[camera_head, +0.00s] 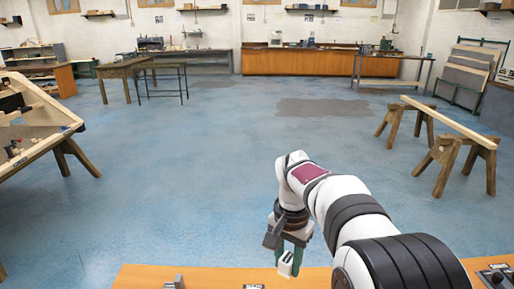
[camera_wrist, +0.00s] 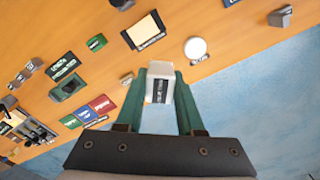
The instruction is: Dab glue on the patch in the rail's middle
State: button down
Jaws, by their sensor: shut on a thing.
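My gripper (camera_head: 290,253) hangs over the near table's edge in the head view. Its green fingers (camera_wrist: 160,95) are shut on a small white and grey block-like container (camera_wrist: 159,72) with dark marks, probably the glue; its white end also shows in the head view (camera_head: 285,264). The rail (camera_head: 450,121) is a pale wooden beam lying across two sawhorses at the right, far from my gripper. No patch can be made out on it at this distance.
The near wooden table (camera_head: 215,275) carries a small grey block (camera_head: 175,283) and a dark box (camera_head: 497,277). In the wrist view, a white disc (camera_wrist: 195,48) and several labelled items lie on it. A tilted wooden frame (camera_head: 45,130) stands left. Blue floor between is clear.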

jog(key=s+d+r+n, duration=0.3)
jog(key=s+r+n, duration=0.3)
jog(key=shift+w+d+f+n, duration=0.35)
jog(key=shift+f+n, duration=1.2)
jog(key=shift+f, duration=2.6)
jog(key=shift+w+d+f+n, duration=0.1)
jog(key=shift+d+f+n, duration=0.95)
jog(key=shift+f, duration=3.15)
jog(key=shift+w+a+f+n, duration=0.1)
jog(key=shift+w+f+n, duration=0.15)
jog(key=shift+f+n, duration=2.85)
jog(key=shift+a+f+m, duration=0.75)
jog(key=shift+a+m, duration=0.05)
jog(key=shift+m, duration=0.3)
jog(key=shift+a, duration=2.25)
jog(key=shift+d, duration=2.95)
jog(key=shift+d+r, duration=0.15)
jog(key=shift+r, duration=0.05)
jog(key=shift+f, duration=0.1)
notch_tip(320, 180, up, 6)
